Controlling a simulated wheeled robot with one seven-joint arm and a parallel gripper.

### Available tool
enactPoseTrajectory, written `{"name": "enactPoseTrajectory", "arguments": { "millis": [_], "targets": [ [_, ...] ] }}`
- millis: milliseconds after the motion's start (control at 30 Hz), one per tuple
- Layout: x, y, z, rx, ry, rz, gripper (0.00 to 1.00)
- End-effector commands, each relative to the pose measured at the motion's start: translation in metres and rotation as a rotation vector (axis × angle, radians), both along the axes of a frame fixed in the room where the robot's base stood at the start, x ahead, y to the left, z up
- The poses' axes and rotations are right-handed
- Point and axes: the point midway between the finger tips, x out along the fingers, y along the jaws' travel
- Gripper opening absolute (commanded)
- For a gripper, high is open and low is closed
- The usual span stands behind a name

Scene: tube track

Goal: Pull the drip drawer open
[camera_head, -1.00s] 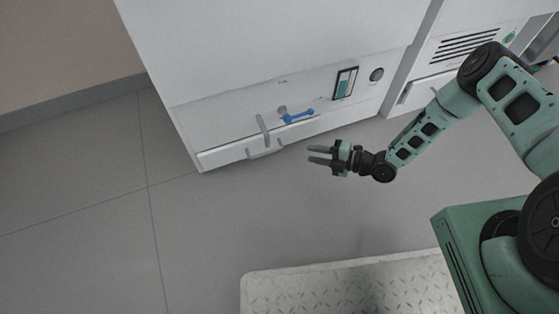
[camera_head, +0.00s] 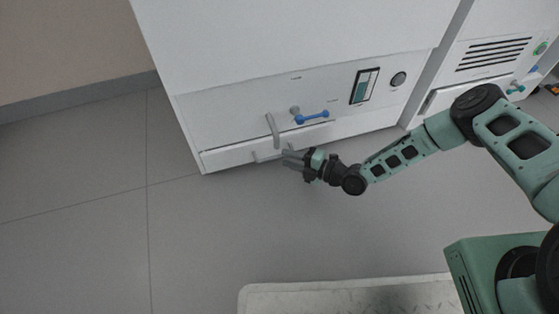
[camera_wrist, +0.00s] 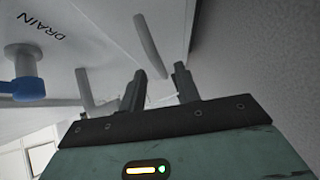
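The drip drawer (camera_head: 226,158) is the low white front at the bottom of the white cabinet, and it looks closed. Its grey bar handle (camera_head: 264,156) stands out from it. My gripper (camera_head: 284,158) is close to the right end of this handle in the head view. In the wrist view, the fingers (camera_wrist: 158,70) are spread apart. A grey bar (camera_wrist: 148,45), which seems to be the drawer handle, lies just beyond the tips, its near end between them in the picture. I cannot tell whether they touch it.
A grey upright bar (camera_head: 272,130) and a blue valve lever (camera_head: 313,116) stick out above the drawer. The valve is beside the word DRAIN (camera_wrist: 41,25) in the wrist view. A gauge (camera_head: 364,86) is farther right. The grey floor (camera_head: 200,230) in front is clear.

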Motion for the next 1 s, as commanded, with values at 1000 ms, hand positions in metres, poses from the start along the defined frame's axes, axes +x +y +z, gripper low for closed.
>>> {"name": "enactPoseTrajectory", "arguments": {
  "millis": [1000],
  "targets": [
    [0.017, 0.034, -0.005, 0.000, 0.001, 0.000, 0.00]
  ]
}}
